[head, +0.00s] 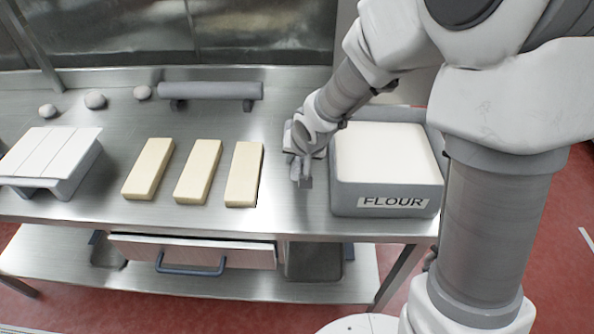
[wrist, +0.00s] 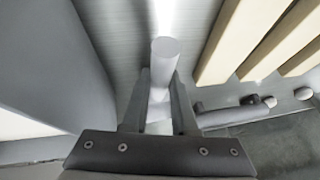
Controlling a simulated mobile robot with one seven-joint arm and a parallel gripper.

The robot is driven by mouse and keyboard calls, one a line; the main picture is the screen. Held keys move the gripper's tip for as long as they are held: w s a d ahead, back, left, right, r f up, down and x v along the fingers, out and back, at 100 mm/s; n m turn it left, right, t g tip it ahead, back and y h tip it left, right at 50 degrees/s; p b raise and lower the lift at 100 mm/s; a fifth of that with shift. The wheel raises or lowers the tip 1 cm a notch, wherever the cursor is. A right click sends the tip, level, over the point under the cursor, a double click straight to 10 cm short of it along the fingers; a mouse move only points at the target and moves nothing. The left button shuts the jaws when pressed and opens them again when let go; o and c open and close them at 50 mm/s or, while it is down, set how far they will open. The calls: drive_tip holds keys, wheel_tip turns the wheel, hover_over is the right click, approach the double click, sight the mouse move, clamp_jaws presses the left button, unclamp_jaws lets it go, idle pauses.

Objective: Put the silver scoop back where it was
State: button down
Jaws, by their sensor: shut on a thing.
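My gripper (head: 301,165) is low over the steel table, between the flour bin (head: 387,199) and the rightmost yellow block (head: 244,175). In the wrist view, my gripper (wrist: 160,88) is shut on a pale grey rod with a round end, seemingly the handle of the silver scoop (wrist: 165,50). The scoop's bowl cannot be made out in either view. In the head view my gripper hides most of the held thing. I cannot tell whether it touches the table.
The flour bin's wall (wrist: 50,55) is close on the left in the wrist view. Several yellow blocks (head: 198,172) lie to the left. A grey rolling pin (head: 210,90) and dough balls (head: 95,101) lie at the back. The table strip (head: 285,215) in front is bare.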

drive_tip(key=shift+f+b, duration=0.55)
drive_tip(key=shift+f, duration=1.15)
drive_tip(key=shift+f, duration=0.1)
drive_tip(key=c, duration=0.7)
unclamp_jaws()
drive_tip(key=s+d+r+h+p, duration=0.1)
drive_tip(key=s+d+r+p, duration=0.1)
drive_tip(key=s+d+r, duration=0.35)
drive_tip(key=s+d+r+p, duration=0.2)
drive_tip(key=r, duration=0.7)
drive_tip(key=s+d+r+h+p, duration=0.1)
drive_tip(key=s+d+r+p, duration=0.2)
drive_tip(key=r, duration=0.4)
drive_tip(key=s+d+r, duration=0.2)
drive_tip(key=s, duration=0.4)
drive_tip(key=s+d+r+n+b, duration=0.1)
drive_tip(key=s+d+r, duration=0.1)
drive_tip(key=s, duration=0.3)
drive_tip(key=shift+s+r, duration=0.4)
